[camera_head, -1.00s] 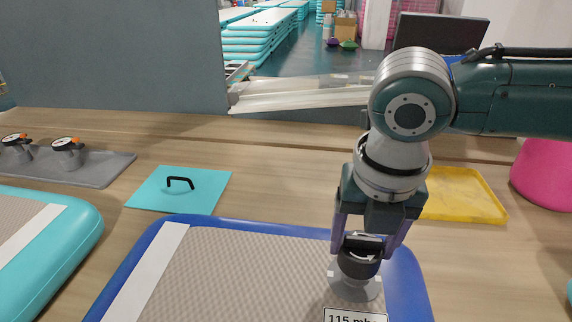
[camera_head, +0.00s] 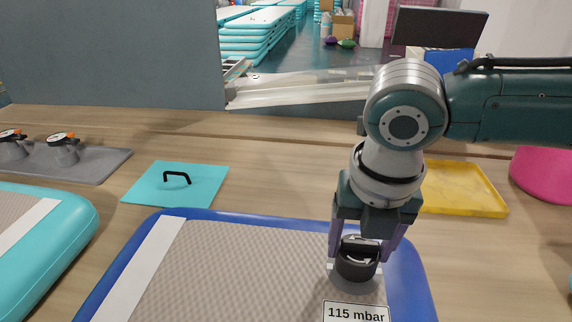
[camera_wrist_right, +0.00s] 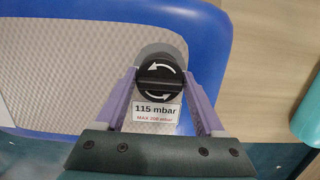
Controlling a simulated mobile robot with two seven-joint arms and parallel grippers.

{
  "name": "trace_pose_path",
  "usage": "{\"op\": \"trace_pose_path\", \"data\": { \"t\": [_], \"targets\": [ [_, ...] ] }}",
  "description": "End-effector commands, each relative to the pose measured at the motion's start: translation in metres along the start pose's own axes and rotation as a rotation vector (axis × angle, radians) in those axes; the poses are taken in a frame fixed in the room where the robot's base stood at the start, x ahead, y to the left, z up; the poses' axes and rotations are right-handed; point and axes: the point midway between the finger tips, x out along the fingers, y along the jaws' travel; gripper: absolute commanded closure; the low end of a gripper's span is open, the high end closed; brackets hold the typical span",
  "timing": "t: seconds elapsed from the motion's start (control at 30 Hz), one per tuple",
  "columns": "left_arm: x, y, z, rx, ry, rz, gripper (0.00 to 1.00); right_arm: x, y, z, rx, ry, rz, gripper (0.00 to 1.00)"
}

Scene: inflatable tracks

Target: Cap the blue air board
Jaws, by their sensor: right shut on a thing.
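The blue air board (camera_head: 270,265) lies flat on the table, with a blue rim and a grey textured top. My right gripper (camera_head: 362,252) is shut on a black round cap (camera_head: 356,266) with white curved arrows, over the grey valve disc near the board's far right corner. In the right wrist view the cap (camera_wrist_right: 160,76) sits between the purple fingers of the gripper (camera_wrist_right: 160,92), over the grey valve disc (camera_wrist_right: 170,50). Whether the cap is fully seated cannot be told. A label (camera_head: 356,314) reads 115 mbar. My left gripper is not in view.
A turquoise square plate with a black handle (camera_head: 177,182) lies behind the board. A grey tray (camera_head: 95,166) with gauge-topped fittings is at left, above a turquoise board (camera_head: 75,230). A yellow tray (camera_head: 465,188) and pink container (camera_head: 545,172) are at right.

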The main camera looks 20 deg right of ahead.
Motion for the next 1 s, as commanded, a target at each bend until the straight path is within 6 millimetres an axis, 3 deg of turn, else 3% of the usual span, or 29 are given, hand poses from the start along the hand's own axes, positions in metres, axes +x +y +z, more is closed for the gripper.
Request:
{"op": "trace_pose_path", "data": {
  "t": [0.47, 0.73, 1.0],
  "targets": [
    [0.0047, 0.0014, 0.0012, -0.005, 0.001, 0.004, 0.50, 0.0089, -0.0001, -0.0015, -0.017, 0.000, 0.002, 0.82],
    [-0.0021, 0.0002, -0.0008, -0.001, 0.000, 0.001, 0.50, 0.0085, -0.0005, -0.0008, -0.378, -0.002, 0.057, 0.82],
    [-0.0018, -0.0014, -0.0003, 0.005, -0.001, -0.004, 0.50, 0.0093, -0.0001, -0.0013, -0.452, -0.001, 0.069, 0.82]
  ]
}}
